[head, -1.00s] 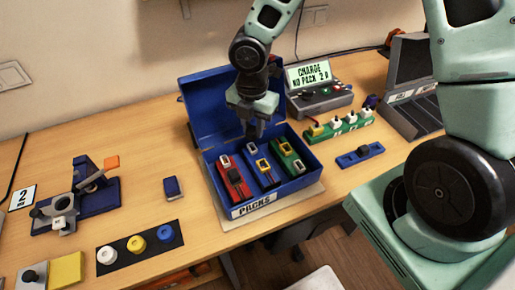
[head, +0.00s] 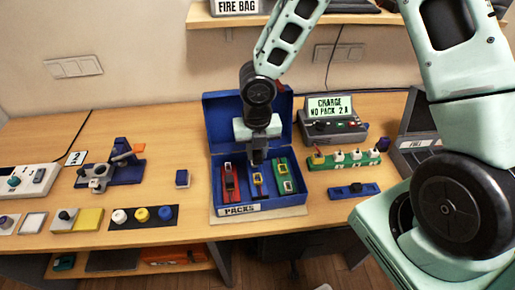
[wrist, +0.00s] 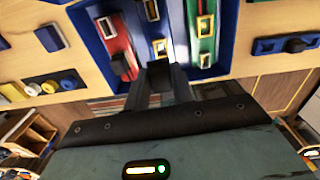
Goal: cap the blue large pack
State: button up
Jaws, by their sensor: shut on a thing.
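The blue pack (head: 265,186) lies in the middle slot of the open blue box (head: 289,208), between a red pack (head: 230,183) and a green pack (head: 283,173). It has a yellow-framed connector, which also shows in the wrist view (wrist: 160,47). My gripper (head: 258,162) points down over the box, in line with the middle slot, and hides the rear of the blue pack in the head view. Its jaws are shut on a small dark thing that I cannot identify. I cannot tell whether it touches the pack.
A green rack (head: 345,162) holds white caps and a yellow one, right of the box. A blue bar (head: 340,192) lies before it; a charger (head: 333,130) stands behind.

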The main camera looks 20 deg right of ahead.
aim_at(257, 152)
jog(key=shift+f+b, duration=2.15)
jog(key=shift+f, duration=0.75)
jog(key=shift+f+b, duration=0.65)
jog(key=shift+f, duration=0.75)
dwell(0.4)
jog(key=o, duration=1)
jog(key=shift+o, duration=0.2)
jog(key=shift+r, duration=0.2)
notch_tip(257, 152, up, 17)
jog(key=shift+r+p, duration=0.1)
jog(key=shift+p, duration=1)
